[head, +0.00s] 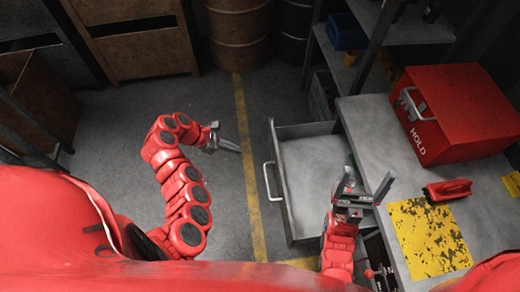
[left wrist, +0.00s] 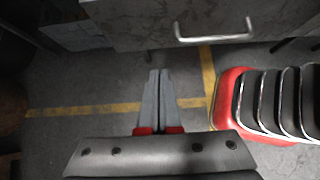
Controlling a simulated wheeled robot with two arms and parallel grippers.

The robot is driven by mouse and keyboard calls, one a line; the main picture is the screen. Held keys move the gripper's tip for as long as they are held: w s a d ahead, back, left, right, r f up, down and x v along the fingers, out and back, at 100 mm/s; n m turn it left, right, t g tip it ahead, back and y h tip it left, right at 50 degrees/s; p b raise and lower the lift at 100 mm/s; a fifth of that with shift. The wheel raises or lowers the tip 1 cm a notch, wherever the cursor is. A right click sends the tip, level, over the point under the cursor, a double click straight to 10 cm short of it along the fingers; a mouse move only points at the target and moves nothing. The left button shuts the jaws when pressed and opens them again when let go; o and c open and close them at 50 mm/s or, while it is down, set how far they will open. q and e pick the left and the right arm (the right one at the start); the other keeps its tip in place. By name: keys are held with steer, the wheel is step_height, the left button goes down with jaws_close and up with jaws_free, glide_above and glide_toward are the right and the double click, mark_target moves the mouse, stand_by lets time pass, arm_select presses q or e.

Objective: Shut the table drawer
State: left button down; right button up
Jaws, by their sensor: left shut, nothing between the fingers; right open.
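The table drawer (head: 308,170) is grey and stands pulled out from the left side of the table (head: 372,125); its inside looks empty. Its pale bar handle (head: 271,181) is on the drawer's left-facing front. The handle also shows at the top of the left wrist view (left wrist: 215,37), on the grey drawer front (left wrist: 150,28). My left gripper (head: 239,150) is shut and empty, left of the drawer front and apart from it; its closed fingers show in the left wrist view (left wrist: 159,75). My right gripper (head: 365,180) is open and empty by the drawer's right end and the table edge.
A red box marked HOLD (head: 455,115), a red-handled tool (head: 448,190) and a worn yellow sheet (head: 428,238) are on the table. A shelf with a blue bin (head: 346,32) stands behind. The floor left of the drawer is clear, with a yellow line (head: 250,190).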

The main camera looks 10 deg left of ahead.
arm_select(q)
steer(key=d+r+x, duration=0.1)
steer(key=r+x, duration=0.1)
steer(key=x, duration=1)
steer(key=shift+w+d+f, duration=0.25)
steer(key=shift+w+d, duration=0.1)
steer(key=shift+d, duration=0.25)
steer(key=shift+d, duration=0.1)
